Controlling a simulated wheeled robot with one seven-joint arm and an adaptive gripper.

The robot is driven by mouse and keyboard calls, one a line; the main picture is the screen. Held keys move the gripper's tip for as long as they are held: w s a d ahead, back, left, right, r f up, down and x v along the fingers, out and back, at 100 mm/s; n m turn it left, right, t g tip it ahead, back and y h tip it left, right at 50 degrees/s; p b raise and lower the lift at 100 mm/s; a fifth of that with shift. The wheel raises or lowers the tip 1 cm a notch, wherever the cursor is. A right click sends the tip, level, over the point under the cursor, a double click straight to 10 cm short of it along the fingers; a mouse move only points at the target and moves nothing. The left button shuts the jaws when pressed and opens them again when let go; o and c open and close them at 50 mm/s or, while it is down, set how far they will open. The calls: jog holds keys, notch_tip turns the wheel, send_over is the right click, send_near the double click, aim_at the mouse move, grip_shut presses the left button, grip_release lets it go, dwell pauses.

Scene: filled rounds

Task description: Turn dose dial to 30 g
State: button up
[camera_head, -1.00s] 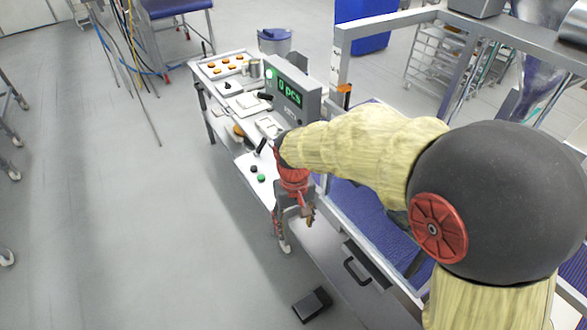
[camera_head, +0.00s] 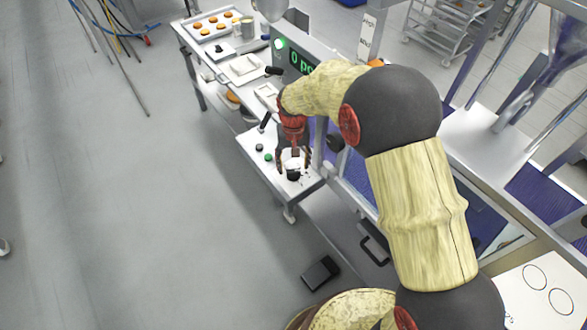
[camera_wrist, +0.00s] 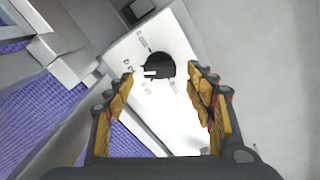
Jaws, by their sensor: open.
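The dose dial (camera_wrist: 158,68) is a round black knob with a white pointer mark, set in a white panel (camera_wrist: 165,125) with small printed marks around it. The marks are too small to read. In the wrist view the dial lies just beyond my open fingertips, between their lines. My gripper (camera_wrist: 163,80) is open and empty, with tan ribbed pads. In the head view my gripper (camera_head: 293,165) hangs over the near end of the white panel, and the dial (camera_head: 293,175) shows dark beneath it, partly hidden by the fingers.
Black and green buttons (camera_head: 268,157) sit on the panel left of my gripper. A display box (camera_head: 292,60) with green digits stands behind, partly covered by my arm. A black foot pedal (camera_head: 320,272) lies on the floor. Blue conveyor mesh (camera_wrist: 62,115) runs beside the panel.

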aim_at(293, 171)
jog(key=shift+f, duration=1.65)
jog(key=shift+c, duration=0.6)
jog(key=c, duration=1)
